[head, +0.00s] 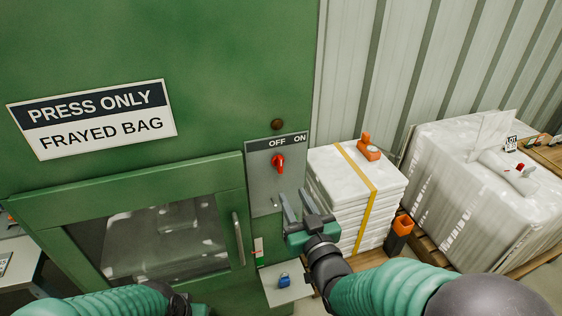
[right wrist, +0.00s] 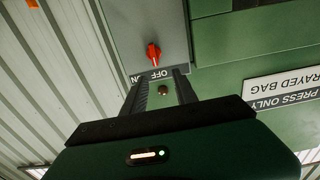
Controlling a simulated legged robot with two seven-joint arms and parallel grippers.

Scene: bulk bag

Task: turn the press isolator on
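The press isolator is a red rotary knob (head: 278,163) on a grey panel (head: 262,190) of the green press. Its pointer stands upright, in line with the OFF mark; ON is to its right. The knob also shows upside down in the right wrist view (right wrist: 153,54), beyond the fingertips. My right gripper (head: 294,193) is open and empty, below and right of the knob in the head view, apart from it. In the right wrist view its two fingers (right wrist: 160,78) are spread. Only a sliver of my left gripper shows at the bottom edge; its fingers are hidden.
A press door (head: 150,240) with a window and vertical handle (head: 238,238) is left of the panel. A small shelf (head: 290,292) holds a blue padlock (head: 284,280). Strapped white sacks (head: 335,180) stand close right of the panel. A wrapped bulk load (head: 470,190) is farther right.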

